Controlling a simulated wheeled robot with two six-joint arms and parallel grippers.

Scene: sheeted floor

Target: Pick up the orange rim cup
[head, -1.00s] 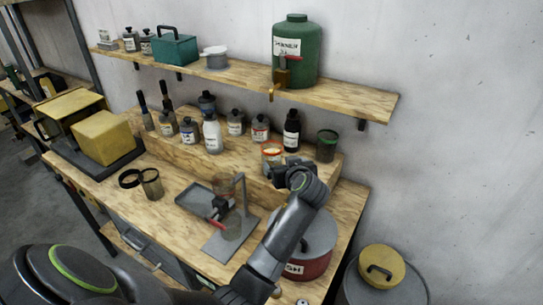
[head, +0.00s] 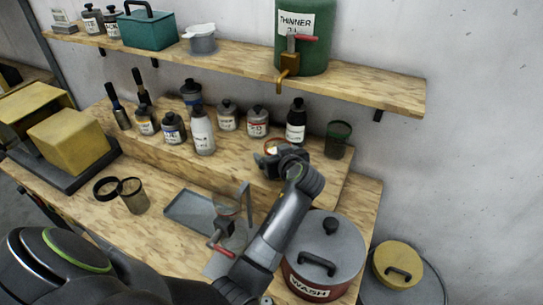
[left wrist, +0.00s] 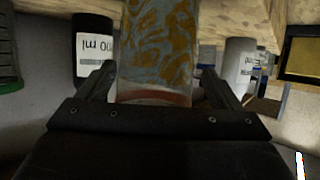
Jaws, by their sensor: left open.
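The orange rim cup (head: 275,145) stands on the raised wooden step of the bench in the head view, its lower part hidden behind my left gripper (head: 272,162). In the left wrist view the cup (left wrist: 158,45) is large, with a mottled orange and grey-blue side and a reddish-orange rim low in the picture. My left gripper (left wrist: 158,75) is open, with one finger on each side of the cup. I cannot tell whether either finger touches it. My right gripper is not in view.
A dark bottle (head: 296,122) and a green-rimmed cup (head: 339,138) stand close behind and right of the cup. Several bottles, including a white one (head: 202,132), stand to the left. A wash pot (head: 325,250) is below right; a shelf (head: 360,90) hangs above.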

